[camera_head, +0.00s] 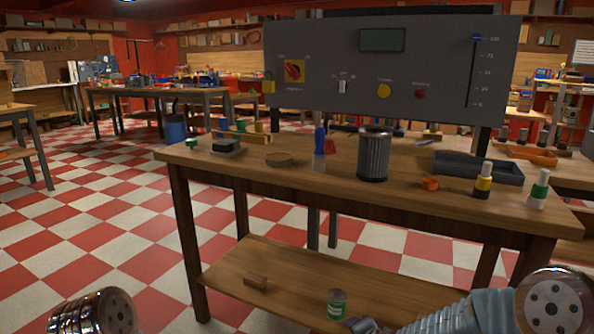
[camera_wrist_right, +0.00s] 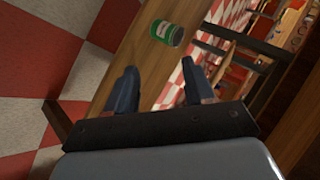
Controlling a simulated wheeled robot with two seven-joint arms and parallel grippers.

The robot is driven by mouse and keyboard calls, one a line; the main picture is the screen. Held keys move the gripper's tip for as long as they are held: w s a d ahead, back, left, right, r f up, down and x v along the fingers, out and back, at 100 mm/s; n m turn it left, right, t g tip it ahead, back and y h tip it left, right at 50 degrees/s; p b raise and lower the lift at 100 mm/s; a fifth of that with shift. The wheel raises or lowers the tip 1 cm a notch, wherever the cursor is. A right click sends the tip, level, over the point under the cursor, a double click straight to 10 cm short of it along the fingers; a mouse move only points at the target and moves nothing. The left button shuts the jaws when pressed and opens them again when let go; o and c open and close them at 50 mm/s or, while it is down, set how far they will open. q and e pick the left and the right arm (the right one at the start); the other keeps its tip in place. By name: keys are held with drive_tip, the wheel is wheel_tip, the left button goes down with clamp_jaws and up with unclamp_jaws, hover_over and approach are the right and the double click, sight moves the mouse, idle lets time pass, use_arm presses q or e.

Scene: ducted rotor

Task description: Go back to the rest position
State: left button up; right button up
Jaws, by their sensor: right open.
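My right gripper (camera_wrist_right: 161,82) is open and empty in the right wrist view, with its two dark fingers apart. In the head view, my right arm comes in at the bottom right, and its gripper end (camera_head: 362,325) is low by the bench's lower shelf (camera_head: 236,270). A green can (camera_head: 337,304) stands on that shelf near the gripper end. The can also shows beyond the fingers in the right wrist view (camera_wrist_right: 167,33), apart from them. Only a chrome part of my left arm shows at the bottom left of the head view. My left gripper is out of view.
The workbench (camera_head: 420,176) holds a dark ribbed cylinder (camera_head: 373,155), a grey tray (camera_head: 475,168), two bottles and small items. A grey control panel (camera_head: 390,75) stands behind. A wooden block (camera_head: 255,281) lies on the shelf. The checkered floor at left is clear.

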drive_tip(key=s+a+f+n+g+y, duration=0.1)
drive_tip(key=s+f+n+g, duration=0.3)
drive_tip(key=s+f, duration=0.6)
drive_tip(key=s+a+f+n+g+y, duration=0.1)
drive_tip(key=s+a+f+n+g, duration=0.2)
drive_tip(key=s+f, duration=0.8)
drive_tip(key=s+n+g, duration=0.2)
drive_tip(key=s+n, duration=0.1)
drive_tip(key=s, duration=0.2)
drive_tip(key=shift+s, duration=0.3)
